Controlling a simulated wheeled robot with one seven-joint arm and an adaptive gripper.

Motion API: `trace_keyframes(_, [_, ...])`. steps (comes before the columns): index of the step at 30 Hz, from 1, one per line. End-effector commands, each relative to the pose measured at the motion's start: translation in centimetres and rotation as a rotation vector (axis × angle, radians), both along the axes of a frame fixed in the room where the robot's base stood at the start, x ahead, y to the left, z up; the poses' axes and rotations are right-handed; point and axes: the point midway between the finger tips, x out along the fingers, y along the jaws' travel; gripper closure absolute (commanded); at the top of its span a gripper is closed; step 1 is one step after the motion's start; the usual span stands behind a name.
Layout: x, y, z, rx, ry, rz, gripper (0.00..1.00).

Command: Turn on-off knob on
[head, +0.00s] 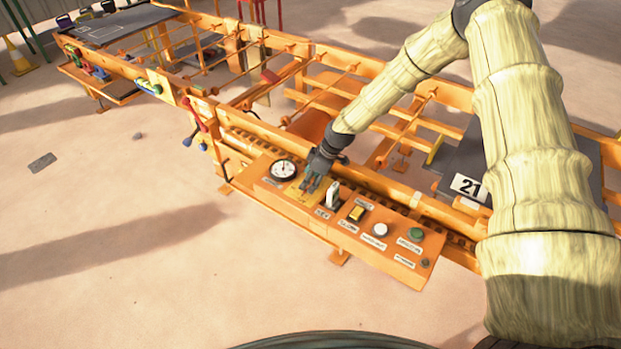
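An orange control panel (340,262) runs along the near side of the orange machine. My gripper (309,185) points down over its left part, above a yellow plate (291,193) and just left of an upright black and white knob (333,194). The labels are too small to read, so I cannot tell for certain which control is the on-off knob. The fingers hide part of the yellow plate. I cannot tell whether they touch anything or how far apart they are.
A round gauge (284,169) is left of my gripper. A yellow switch (355,213), a white button (380,230) and a green button (416,235) are to the right. The orange rail (385,186) runs behind the panel. The sandy floor in front is clear.

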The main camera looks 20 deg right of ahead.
Motion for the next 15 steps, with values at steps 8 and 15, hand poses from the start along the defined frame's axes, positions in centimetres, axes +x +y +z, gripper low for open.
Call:
trace_keyframes(8, [0.00,0.00,-0.09,0.000,0.000,0.000,0.41])
trace_keyframes(15, [-0.01,0.00,-0.09,0.000,0.000,0.000,0.85])
